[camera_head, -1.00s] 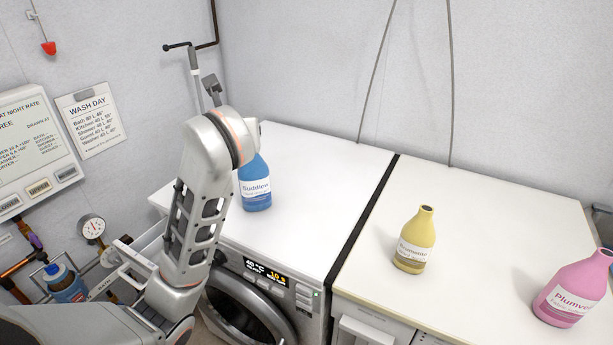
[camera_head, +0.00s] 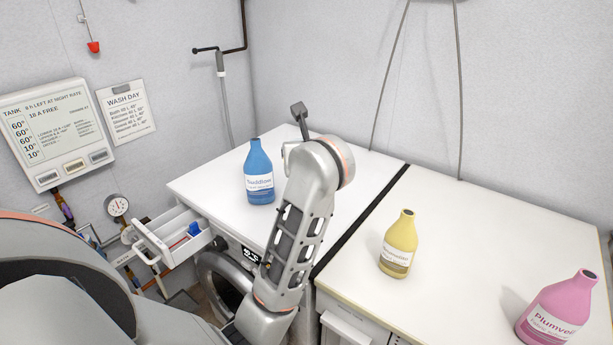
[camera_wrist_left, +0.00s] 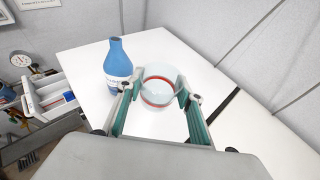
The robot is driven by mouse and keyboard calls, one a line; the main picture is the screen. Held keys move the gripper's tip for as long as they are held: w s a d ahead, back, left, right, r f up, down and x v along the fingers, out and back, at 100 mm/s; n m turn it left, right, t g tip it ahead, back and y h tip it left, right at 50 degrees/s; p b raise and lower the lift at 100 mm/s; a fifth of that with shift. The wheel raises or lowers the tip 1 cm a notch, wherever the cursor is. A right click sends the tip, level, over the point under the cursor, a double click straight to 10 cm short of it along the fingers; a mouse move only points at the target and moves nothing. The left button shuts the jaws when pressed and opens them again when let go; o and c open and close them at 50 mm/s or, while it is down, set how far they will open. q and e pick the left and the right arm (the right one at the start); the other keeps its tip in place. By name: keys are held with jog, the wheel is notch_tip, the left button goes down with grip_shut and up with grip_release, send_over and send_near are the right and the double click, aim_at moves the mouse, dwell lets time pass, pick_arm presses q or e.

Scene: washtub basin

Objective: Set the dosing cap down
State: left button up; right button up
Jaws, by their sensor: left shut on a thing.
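The dosing cap (camera_wrist_left: 158,98) is a clear, round cup with a red band, seen in the left wrist view. My left gripper (camera_wrist_left: 160,86) is shut on it, one finger on each side. The cap is over the white washer top (camera_wrist_left: 88,60), right of the blue bottle (camera_wrist_left: 118,62). I cannot tell whether it touches the surface. In the head view my left arm reaches over the washer top (camera_head: 215,182), right of the blue bottle (camera_head: 259,175); its wrist hides the fingers and the cap. My right gripper is not in view.
An open detergent drawer (camera_head: 172,240) sticks out at the washer's front left. A yellow bottle (camera_head: 398,245) and a pink bottle (camera_head: 556,310) stand on the right-hand top (camera_head: 470,240), past a dark gap. The washer top behind the blue bottle is clear.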

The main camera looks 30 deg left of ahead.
pick_arm(q)
jog(key=shift+d+f, duration=0.1)
jog(key=shift+f, duration=0.2)
notch_tip(320, 180, down, 20)
jog(key=b, duration=0.2)
jog(key=shift+r+b, duration=0.2)
jog(key=shift+b, duration=0.2)
jog(key=shift+f, duration=0.15)
jog(key=o, duration=0.6)
jog(key=shift+o, duration=1.3)
